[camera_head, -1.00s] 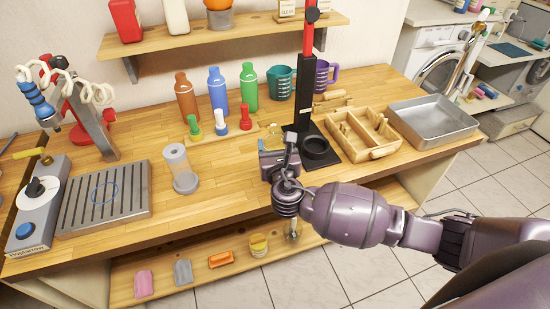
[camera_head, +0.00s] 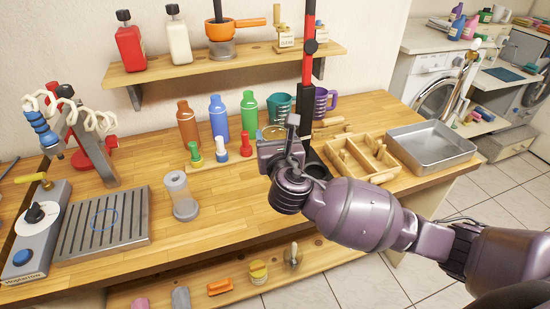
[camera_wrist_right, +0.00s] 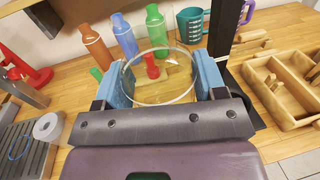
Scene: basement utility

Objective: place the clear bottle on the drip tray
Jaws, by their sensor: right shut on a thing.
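My right gripper (camera_head: 278,140) is above the counter, just left of the black stand. In the right wrist view its blue fingers (camera_wrist_right: 160,80) are closed on the sides of a clear, round-rimmed vessel (camera_wrist_right: 160,101), which appears to be the clear bottle. In the head view the gripper mostly hides this vessel; only a bit of its rim shows. The drip tray (camera_head: 82,238), grey and ribbed with a blue ring mark, lies flat at the counter's left. It is well left of my right gripper, and nothing stands on it. My left gripper is out of view.
Brown (camera_head: 187,124), blue (camera_head: 218,119) and green (camera_head: 249,112) bottles stand behind. A grey dial box (camera_head: 38,228) adjoins the tray. A wooden box (camera_head: 342,168) stands right.

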